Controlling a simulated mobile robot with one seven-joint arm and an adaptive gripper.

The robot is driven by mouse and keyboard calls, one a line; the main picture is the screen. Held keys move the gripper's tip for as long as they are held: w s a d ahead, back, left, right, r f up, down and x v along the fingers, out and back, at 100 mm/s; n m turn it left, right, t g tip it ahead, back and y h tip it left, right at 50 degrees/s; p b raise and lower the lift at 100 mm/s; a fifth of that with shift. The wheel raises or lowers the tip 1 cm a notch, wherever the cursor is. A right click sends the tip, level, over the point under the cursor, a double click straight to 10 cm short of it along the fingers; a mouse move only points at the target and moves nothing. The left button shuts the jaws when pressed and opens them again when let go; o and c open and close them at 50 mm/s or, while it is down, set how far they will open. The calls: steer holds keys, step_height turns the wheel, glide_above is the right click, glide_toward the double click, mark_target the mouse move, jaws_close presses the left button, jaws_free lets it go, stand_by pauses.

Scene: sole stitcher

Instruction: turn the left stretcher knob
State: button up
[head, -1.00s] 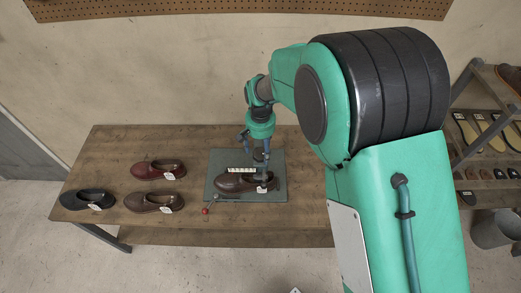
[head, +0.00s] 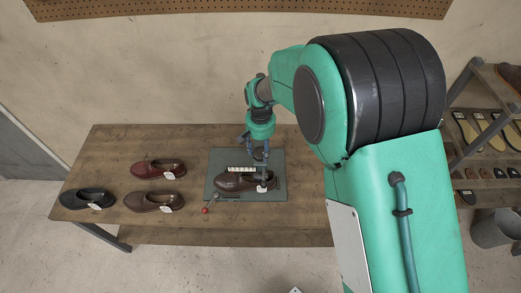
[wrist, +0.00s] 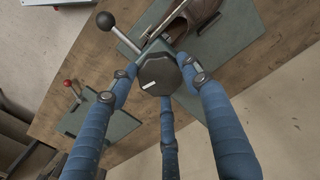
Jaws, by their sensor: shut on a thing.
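A dark eight-sided knob (wrist: 158,73) with a small white mark sits in the middle of the wrist view. The three blue fingers of my gripper (wrist: 161,87) are closed around it. A brown shoe (wrist: 190,22) lies just beyond the knob. In the head view my gripper (head: 260,162) is low over the grey-green plate (head: 219,159), at the right part of the brown shoe (head: 231,181). The knob cannot be made out there, as my fingers cover that spot.
A red-ball lever (head: 206,210) is at the plate's front left. A dark ball-ended lever (wrist: 105,20) is close to the knob. A red shoe (head: 158,169), a brown shoe (head: 152,202) and a black shoe (head: 87,199) stand on the table (head: 120,150) to the left.

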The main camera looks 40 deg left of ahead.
mark_target(260, 151)
steer(key=shift+w+a+r+n+b, duration=0.1)
steer(key=shift+a+r+n+b, duration=0.05)
steer(key=shift+n, duration=0.55)
steer(key=shift+a+r+n+b, duration=0.1)
steer(key=shift+n+b, duration=0.05)
steer(key=shift+n, duration=0.55)
steer(key=o, duration=1.1)
steer(key=shift+a, duration=0.1)
steer(key=shift+f, duration=0.1)
steer(key=shift+r, duration=6)
steer(key=shift+d, duration=0.2)
